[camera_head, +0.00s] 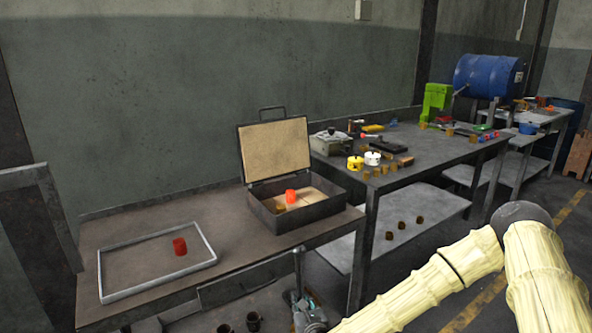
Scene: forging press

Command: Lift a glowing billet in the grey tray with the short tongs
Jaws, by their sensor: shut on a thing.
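The grey tray (215,244) is a shallow rimmed frame on the near bench. A glowing red billet (180,246) stands upright inside it, right of the middle. A brighter orange-red billet (291,196) stands in the open dark box (300,213) to the right. My gripper (303,308) is low at the bottom edge, in front of the bench and partly cut off. It is shut on a thin grey tool, seemingly the short tongs (298,268), which points upward near the bench's front edge. The tongs are apart from both billets; their jaws are too small to read.
The box's lined lid (274,148) stands open. A second table (430,150) holds yellow and white pots, small brown cylinders and tools. A blue drum (488,76) is at the back. My arm covers the lower right. The bench is clear around the tray.

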